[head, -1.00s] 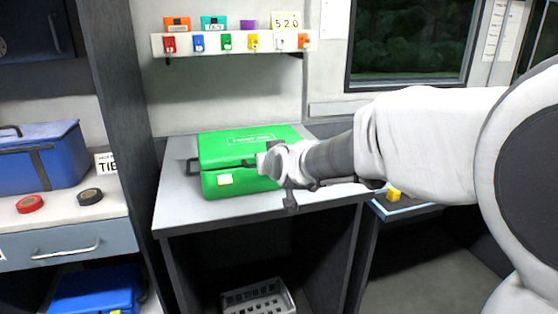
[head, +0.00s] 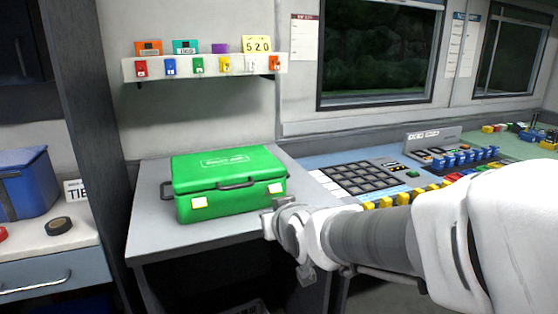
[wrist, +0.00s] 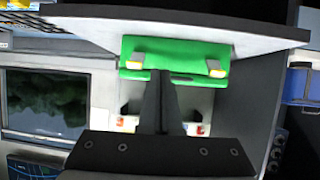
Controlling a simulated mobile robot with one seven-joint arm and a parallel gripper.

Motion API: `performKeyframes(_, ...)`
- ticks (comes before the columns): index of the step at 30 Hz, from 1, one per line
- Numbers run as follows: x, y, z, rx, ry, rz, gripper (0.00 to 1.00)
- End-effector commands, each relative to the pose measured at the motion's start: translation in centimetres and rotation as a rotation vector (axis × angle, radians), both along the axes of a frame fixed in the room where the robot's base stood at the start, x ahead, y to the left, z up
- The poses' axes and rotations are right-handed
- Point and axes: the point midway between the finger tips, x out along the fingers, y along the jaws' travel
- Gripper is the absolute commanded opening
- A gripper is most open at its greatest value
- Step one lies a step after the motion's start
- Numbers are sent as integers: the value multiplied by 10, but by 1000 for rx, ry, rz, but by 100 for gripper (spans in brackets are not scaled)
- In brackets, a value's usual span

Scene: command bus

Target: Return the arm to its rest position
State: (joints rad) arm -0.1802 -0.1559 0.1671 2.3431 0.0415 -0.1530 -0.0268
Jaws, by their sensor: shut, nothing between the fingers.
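My arm reaches in from the right in the head view, and my gripper (head: 270,220) is in front of the grey table, near its front edge. In the wrist view my gripper's fingers (wrist: 158,80) are together with nothing between them. The case also shows in the wrist view (wrist: 195,55), partly hidden behind the fingers.
A control desk (head: 345,160) with many buttons runs along the right under the windows. A small shelf (head: 205,68) with coloured tags hangs on the wall above the case. At left, a blue toolbox (head: 20,185) and a black tape roll (head: 58,226) sit on a counter.

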Motion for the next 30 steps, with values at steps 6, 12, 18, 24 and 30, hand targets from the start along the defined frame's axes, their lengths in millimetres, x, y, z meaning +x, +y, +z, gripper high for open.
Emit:
performKeyframes(6,-67,-80,-2,-71,210,-136,0)
performKeyframes(12,-143,-132,-14,-93,412,-245,0)
performKeyframes(18,-216,-162,-27,-85,587,-326,0)
performKeyframes(24,-222,-163,21,-87,612,-329,0)
performKeyframes(30,-222,-162,72,-87,611,-328,0)
